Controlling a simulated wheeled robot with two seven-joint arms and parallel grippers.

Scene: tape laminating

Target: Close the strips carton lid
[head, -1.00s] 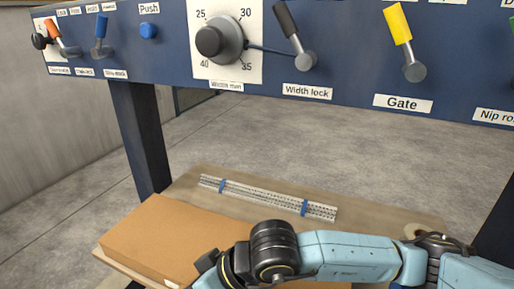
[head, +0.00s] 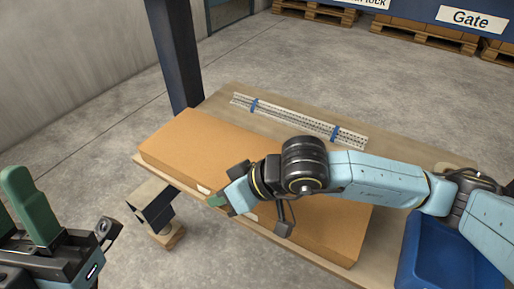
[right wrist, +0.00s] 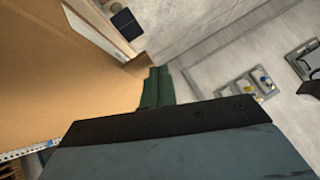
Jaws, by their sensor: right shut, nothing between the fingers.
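The strips carton (head: 200,150) is a long, flat brown cardboard box on the wooden table. Its lid looks flat and down in the head view, with a small white tab at the front edge. My right forearm and wrist cross over its middle and hide part of the top. My right gripper (head: 217,200) is at the carton's front edge, shut and empty; its green fingers (right wrist: 158,88) lie together beside the brown cardboard in the right wrist view. I cannot tell whether it touches the carton. My left gripper (head: 28,215), with a green finger showing, is at the lower left, away from the carton.
Metal strips with blue bands (head: 300,121) lie behind the carton on the table (head: 225,100). A blue bin (head: 440,255) is at the lower right. A dark blue post (head: 176,60) stands behind the table's left end. Open floor lies to the left.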

